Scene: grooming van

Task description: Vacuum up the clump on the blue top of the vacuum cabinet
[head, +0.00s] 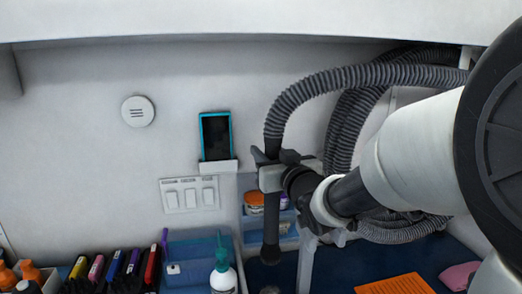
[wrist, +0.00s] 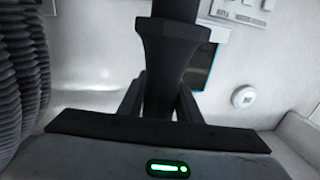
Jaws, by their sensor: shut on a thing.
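My gripper (head: 272,165) is shut on the dark vacuum wand (head: 271,215), which hangs upright with its mouth low over the blue top. A ribbed grey hose (head: 345,78) arches up from the wand's upper end and off to the right. In the wrist view the wand (wrist: 168,50) stands between the fingers of my gripper (wrist: 160,105). The dark blue cabinet top (head: 335,265) spreads below. A small dark grey lump (head: 270,290), perhaps the clump, shows at the picture's bottom edge, just below the wand's mouth. I cannot tell whether the mouth touches the surface.
An orange sheet (head: 396,284) and a pink item (head: 460,275) lie on the blue top at right. A white bottle (head: 223,275), a blue bin (head: 185,250) and several markers (head: 113,268) stand left. A shelf with tubs (head: 254,199) is behind the wand. More hose coils lie at right.

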